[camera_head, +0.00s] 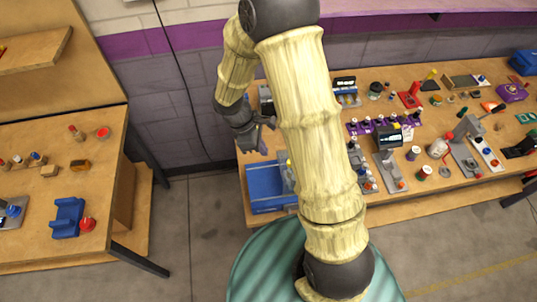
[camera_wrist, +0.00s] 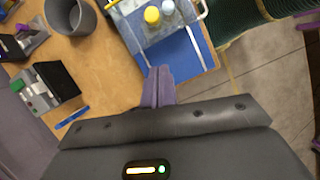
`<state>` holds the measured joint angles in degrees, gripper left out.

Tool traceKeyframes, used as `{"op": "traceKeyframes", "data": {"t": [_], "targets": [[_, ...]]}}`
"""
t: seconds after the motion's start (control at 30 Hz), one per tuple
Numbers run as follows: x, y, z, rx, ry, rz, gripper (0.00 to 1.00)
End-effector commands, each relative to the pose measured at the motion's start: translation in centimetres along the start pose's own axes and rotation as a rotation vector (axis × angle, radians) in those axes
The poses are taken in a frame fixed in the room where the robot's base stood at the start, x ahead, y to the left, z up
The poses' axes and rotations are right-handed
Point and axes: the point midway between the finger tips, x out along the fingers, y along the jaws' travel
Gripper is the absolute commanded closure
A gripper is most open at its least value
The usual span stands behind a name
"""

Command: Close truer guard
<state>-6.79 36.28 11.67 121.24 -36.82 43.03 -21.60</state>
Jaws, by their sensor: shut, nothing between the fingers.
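A small grey machine with a raised black plate and a green button, which looks like the truer (camera_wrist: 42,88) with its guard (camera_wrist: 58,78), is at the left of the wrist view. The black plate stands tilted up from the body. I cannot tell its hinge. In the head view my gripper (camera_head: 262,142) hangs above the left end of the long bench, and my arm hides much of the bench there.
A blue mat (camera_wrist: 205,50) bears a grey tray with yellow and light-blue capped pots. A grey cup (camera_wrist: 70,16) and a blue pen (camera_wrist: 72,117) are near the machine. The long bench (camera_head: 430,200) is crowded to the right. Floor lies open between the benches.

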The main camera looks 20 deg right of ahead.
Motion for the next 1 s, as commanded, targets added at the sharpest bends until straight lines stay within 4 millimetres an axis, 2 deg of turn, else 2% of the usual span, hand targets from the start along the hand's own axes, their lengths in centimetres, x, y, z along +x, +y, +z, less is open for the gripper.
{"op": "traceKeyframes", "data": {"t": [0.13,0.3,1.0], "targets": [[-2.8,0.1,-0.1,0.0,0.004,0.005,1.0],[-4.8,0.0,-0.1,-0.001,0.002,0.002,1.0],[-5.3,-0.3,0.5,0.037,0.017,-0.004,1.0]]}}
